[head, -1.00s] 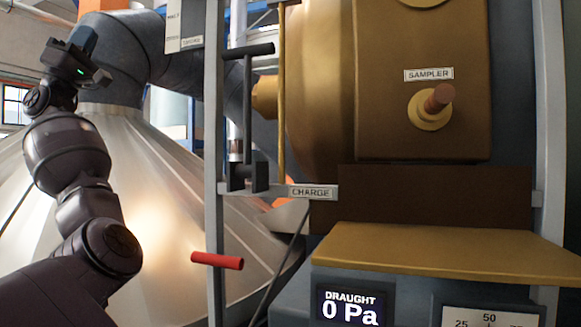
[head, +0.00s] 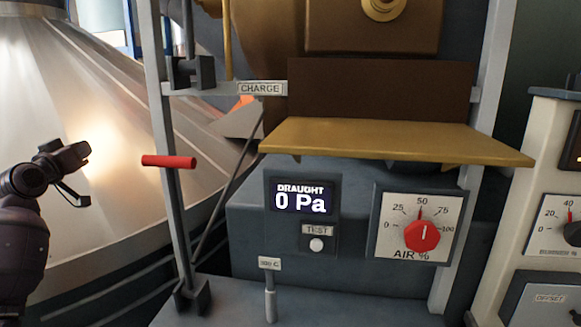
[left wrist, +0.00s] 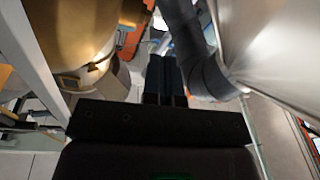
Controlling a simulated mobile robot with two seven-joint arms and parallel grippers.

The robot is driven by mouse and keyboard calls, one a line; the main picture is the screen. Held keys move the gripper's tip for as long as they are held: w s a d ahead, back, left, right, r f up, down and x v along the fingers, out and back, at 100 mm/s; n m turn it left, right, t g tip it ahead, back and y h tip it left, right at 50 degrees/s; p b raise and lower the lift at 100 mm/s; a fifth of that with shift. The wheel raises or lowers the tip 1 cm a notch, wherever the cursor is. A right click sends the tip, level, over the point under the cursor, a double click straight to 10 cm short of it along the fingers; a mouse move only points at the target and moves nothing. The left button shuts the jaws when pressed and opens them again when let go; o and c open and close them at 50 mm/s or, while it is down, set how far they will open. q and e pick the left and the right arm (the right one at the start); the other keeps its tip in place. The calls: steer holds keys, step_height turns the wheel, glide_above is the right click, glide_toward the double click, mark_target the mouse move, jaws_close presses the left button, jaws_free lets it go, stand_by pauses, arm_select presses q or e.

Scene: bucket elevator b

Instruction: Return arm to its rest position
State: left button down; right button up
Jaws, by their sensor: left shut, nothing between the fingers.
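My left gripper (head: 72,168) is at the left edge of the head view, in front of the large pale metal cone (head: 70,100). It is clear of the red handle (head: 168,161), which stands to its right on a grey upright. In the left wrist view the fingers of the left gripper (left wrist: 163,72) are together, with nothing between them. My right gripper is not in view.
A brass-coloured shelf (head: 390,141) juts out below the CHARGE label (head: 261,88). Under it are the DRAUGHT display (head: 302,200) reading 0 Pa and the red AIR % knob (head: 422,235). A pale cabinet (head: 530,150) stands at the right. A dark pipe (left wrist: 207,75) runs near the gripper in the wrist view.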

arm_select(q)
steer(key=s+d+f+m+g, duration=0.1)
steer(key=s+f, duration=0.1)
steer(key=f, duration=0.5)
steer(key=s+f+m+g, duration=0.1)
steer(key=s+f, duration=0.1)
steer(key=f, duration=0.5)
steer(key=s+d+f+m+g, duration=0.2)
steer(key=s+d+f+m, duration=0.15)
steer(key=s+f, duration=0.75)
steer(key=s+d+f+m+g, duration=0.2)
steer(key=s+d+f, duration=0.35)
steer(key=f, duration=0.95)
steer(key=s+d+f+m+g, duration=0.1)
steer(key=s+d+f, duration=0.25)
steer(key=s, duration=0.45)
steer(key=s+d+f+m+g, duration=0.1)
steer(key=s+d+f, duration=0.1)
steer(key=s+f, duration=0.5)
steer(key=d+n, duration=0.5)
steer(key=d, duration=0.7)
steer(key=shift+s+d+r+t, duration=0.25)
steer(key=shift+s+r+t, duration=0.1)
steer(key=shift+r, duration=0.1)
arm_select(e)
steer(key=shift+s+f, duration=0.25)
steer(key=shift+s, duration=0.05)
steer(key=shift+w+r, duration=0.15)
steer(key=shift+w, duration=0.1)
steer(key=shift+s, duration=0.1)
